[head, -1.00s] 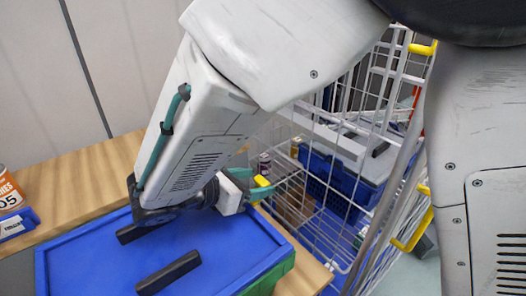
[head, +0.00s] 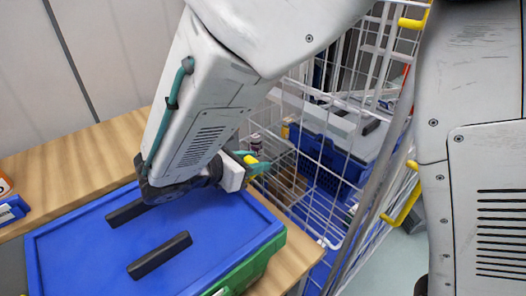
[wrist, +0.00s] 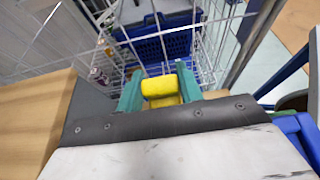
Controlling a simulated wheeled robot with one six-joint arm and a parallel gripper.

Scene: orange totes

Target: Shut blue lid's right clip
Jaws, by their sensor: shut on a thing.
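The blue lid (head: 95,245) lies on a green tote (head: 245,272) on the wooden counter, at the lower left of the head view. Two black bars (head: 160,255) stand on its top. My gripper (head: 256,166) is just beyond the lid's far right edge. Its teal fingers are shut on a yellow piece (head: 250,159), which appears to be the right clip. In the wrist view the yellow piece (wrist: 160,86) sits between the teal fingers (wrist: 131,92). My wrist hides where it joins the tote, and I cannot tell whether it is raised or down.
A white wire cage trolley (head: 330,175) with yellow handles stands close to the right of the counter. It holds a blue crate (head: 325,160) and some small goods. An orange and blue box (head: 10,208) stands at the far left. The wooden counter (head: 90,155) is clear behind the lid.

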